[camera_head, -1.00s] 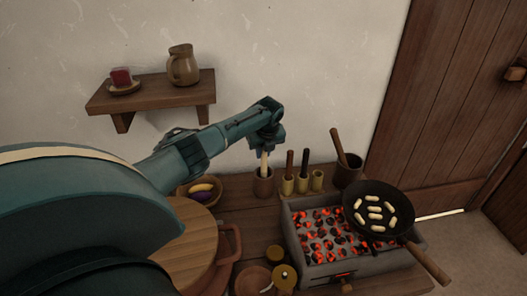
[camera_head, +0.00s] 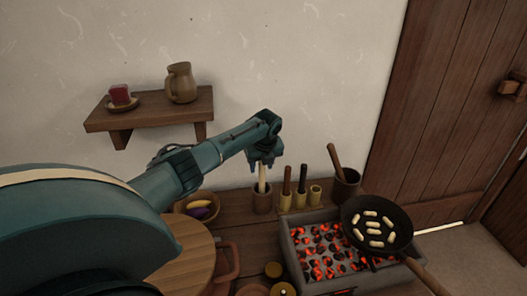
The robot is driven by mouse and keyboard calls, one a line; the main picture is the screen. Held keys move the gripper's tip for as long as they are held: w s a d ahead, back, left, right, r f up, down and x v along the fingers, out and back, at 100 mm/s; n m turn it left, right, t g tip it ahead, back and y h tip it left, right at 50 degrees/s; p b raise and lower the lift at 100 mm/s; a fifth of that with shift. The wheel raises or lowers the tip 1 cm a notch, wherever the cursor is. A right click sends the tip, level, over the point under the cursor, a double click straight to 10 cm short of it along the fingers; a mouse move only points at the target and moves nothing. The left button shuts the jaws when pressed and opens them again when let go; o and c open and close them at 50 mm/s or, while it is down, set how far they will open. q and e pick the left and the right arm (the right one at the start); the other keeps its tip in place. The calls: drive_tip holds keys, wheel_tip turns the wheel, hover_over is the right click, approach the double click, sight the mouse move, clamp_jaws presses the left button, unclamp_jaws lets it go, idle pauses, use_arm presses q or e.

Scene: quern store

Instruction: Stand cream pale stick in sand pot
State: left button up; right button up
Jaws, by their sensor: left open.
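The cream pale stick (camera_head: 262,174) stands upright in a brown pot (camera_head: 262,202) on the wooden table, its lower part hidden inside the pot. I take this to be the sand pot, though its filling cannot be seen. My left gripper (camera_head: 264,164) is open just above and around the top of the stick. Its fingers point down, and whether they touch the stick is too small to tell. My right gripper is not in view.
Beside the pot stand small tan holders (camera_head: 285,200), two with dark sticks, and a dark pot (camera_head: 345,184) with a wooden handle. A glowing brazier (camera_head: 290,252) bears a black pan (camera_head: 405,222). A bowl (camera_head: 183,207) is at left; a shelf (camera_head: 150,121) hangs above.

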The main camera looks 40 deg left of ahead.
use_arm(q)
drive_tip(key=v, duration=1.1)
drive_tip(key=shift+r+p, duration=0.3)
drive_tip(key=shift+r, duration=0.05)
drive_tip(key=shift+d, duration=0.1)
